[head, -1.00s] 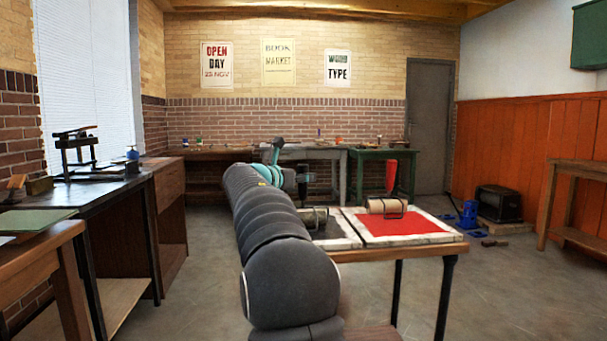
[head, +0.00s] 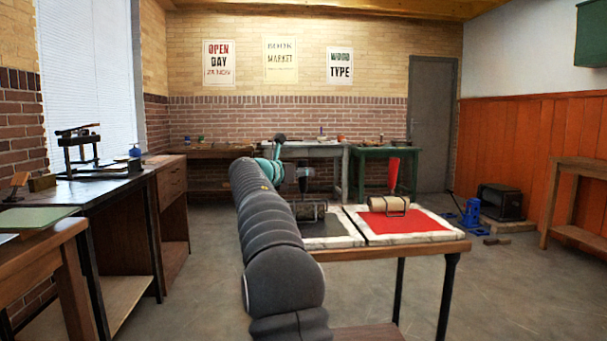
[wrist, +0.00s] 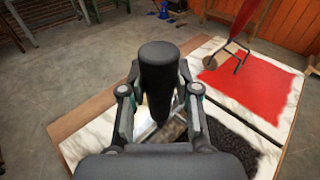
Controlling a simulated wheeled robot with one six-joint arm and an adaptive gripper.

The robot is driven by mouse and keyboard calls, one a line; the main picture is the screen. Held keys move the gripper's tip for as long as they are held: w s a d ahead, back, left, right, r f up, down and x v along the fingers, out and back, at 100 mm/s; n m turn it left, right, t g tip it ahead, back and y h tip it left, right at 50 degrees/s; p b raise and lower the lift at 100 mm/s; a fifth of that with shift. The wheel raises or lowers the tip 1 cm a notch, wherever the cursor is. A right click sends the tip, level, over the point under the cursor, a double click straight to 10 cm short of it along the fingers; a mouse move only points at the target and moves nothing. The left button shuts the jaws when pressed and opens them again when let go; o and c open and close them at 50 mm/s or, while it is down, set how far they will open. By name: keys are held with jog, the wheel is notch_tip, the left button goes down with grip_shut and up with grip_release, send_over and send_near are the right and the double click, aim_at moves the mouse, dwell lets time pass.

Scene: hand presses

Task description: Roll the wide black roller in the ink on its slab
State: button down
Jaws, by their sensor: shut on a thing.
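My gripper (head: 303,178) is shut on the upright dark handle (wrist: 158,68) of the wide black roller, with a finger on each side of it. The black roller (head: 312,213) is at the lower end of the handle, low over the left slab (head: 352,242). I cannot tell whether it touches the ink. The dark ink (wrist: 240,146) covers the slab's middle. In the wrist view, the handle and my gripper hide most of the roller.
The slab right of it (head: 447,236) has red ink and a tan roller (head: 388,204) with a red handle (head: 393,174). Both slabs lie on a wooden table (head: 345,256). A workbench with a press (head: 78,150) stands at the left. Blue tools (head: 470,213) lie on the floor at the right.

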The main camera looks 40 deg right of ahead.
jog(key=s+a+b, duration=0.4)
jog(key=s+b, duration=0.2)
jog(key=s, duration=0.1)
jog(key=shift+s+a+b, duration=0.3)
jog(key=shift+s+a, duration=0.1)
dwell(1.6)
jog(key=s+a, duration=0.1)
jog(key=s+a+b, duration=0.1)
jog(key=s, duration=0.1)
dwell(0.5)
jog(key=shift+r, duration=0.2)
